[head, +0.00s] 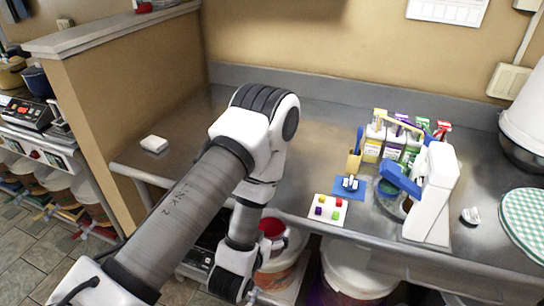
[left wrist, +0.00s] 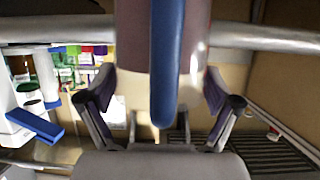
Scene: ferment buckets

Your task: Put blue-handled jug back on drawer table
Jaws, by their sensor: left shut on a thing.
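The blue-handled jug shows close up in the left wrist view, with its blue handle (left wrist: 166,75) running down the middle and its greyish-brown body (left wrist: 134,50) behind. My left gripper (left wrist: 162,95) is shut on the jug, one finger on each side of the handle. In the head view my left gripper (head: 236,286) points down at the front edge of the steel counter (head: 310,165), low near the bottom of the picture. The jug is hidden there behind my arm. I cannot pick out a drawer table for certain. My right gripper is not in view.
Buckets (head: 352,278) stand below the counter, close to my left gripper. A white machine with a blue part (head: 432,195), a board with coloured blocks (head: 328,209) and several bottles (head: 395,143) stand at the counter's right. The counter's left half is mostly clear. A partition (head: 125,95) borders it.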

